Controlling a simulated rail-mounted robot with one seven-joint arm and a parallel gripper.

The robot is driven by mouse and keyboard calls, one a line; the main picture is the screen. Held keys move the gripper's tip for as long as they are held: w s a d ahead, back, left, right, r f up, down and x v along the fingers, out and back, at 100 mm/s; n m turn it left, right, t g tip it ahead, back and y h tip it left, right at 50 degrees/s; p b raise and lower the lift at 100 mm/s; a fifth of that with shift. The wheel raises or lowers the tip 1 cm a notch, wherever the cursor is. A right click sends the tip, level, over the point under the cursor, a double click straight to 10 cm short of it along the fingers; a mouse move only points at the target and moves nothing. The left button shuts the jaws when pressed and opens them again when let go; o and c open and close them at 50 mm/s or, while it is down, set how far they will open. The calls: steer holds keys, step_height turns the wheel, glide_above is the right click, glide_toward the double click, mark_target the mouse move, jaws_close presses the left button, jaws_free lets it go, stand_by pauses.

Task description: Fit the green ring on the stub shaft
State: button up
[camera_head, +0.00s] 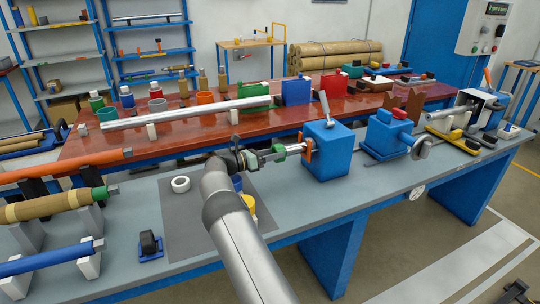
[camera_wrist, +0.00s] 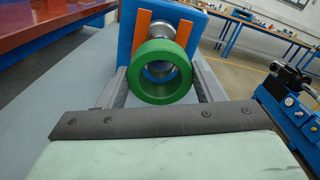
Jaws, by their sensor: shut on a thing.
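The green ring (camera_wrist: 138,72) is held between the two fingers of my gripper (camera_wrist: 161,80), its bore facing along the fingers. In the head view, the ring (camera_head: 279,148) and my gripper (camera_head: 285,151) are just left of the blue block. The metal stub shaft (camera_wrist: 162,43) stands out of the blue block (camera_head: 327,152) between two orange plates (camera_head: 307,147). The shaft shows above the ring and through its bore, so the ring looks slightly low against it. I cannot tell whether ring and shaft touch.
The blue block carries an upright lever (camera_head: 324,103). A blue vise-like unit (camera_head: 388,137) stands to its right. A white ring (camera_head: 180,184) lies on the dark mat (camera_head: 190,235). A red table (camera_head: 215,125) with pipes and parts stands behind.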

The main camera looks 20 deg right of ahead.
mark_target(294, 149)
steer(key=shift+d, duration=0.7)
steer(key=shift+d, duration=0.55)
stand_by(0.4)
steer(key=shift+d, duration=1.05)
steer(key=shift+d, duration=0.3)
stand_by(0.4)
steer(key=shift+d, duration=1.1)
steer(key=shift+d, duration=0.25)
stand_by(0.3)
steer(key=shift+d, duration=0.5)
